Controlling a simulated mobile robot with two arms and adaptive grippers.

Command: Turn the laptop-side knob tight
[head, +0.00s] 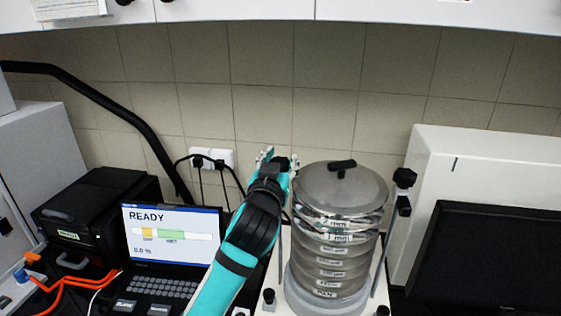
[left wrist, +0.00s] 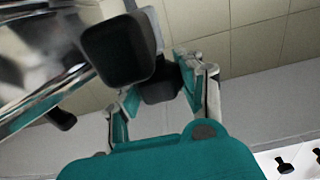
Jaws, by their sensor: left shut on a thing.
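The sieve shaker holds a stack of round metal sieves (head: 333,250) under a grey lid (head: 340,188). My left gripper (head: 280,160) is at the upper left of the stack, on the laptop side. Its fingers are shut on the black laptop-side knob (head: 281,163), which is mostly hidden in the head view. In the left wrist view my left gripper (left wrist: 162,78) has the dark knob (left wrist: 160,86) between its fingers; a second black block (left wrist: 118,50) shows nearer the camera, beside the shiny sieves. The opposite knob (head: 404,178) stands free on the right. My right gripper is not in view.
The laptop (head: 172,222) shows READY, a coloured bar and 0.0 %. A black printer-like box (head: 95,205) with orange cables stands left of it. A white cabinet (head: 480,165) and dark monitor (head: 495,260) stand close on the right. The tiled wall is behind.

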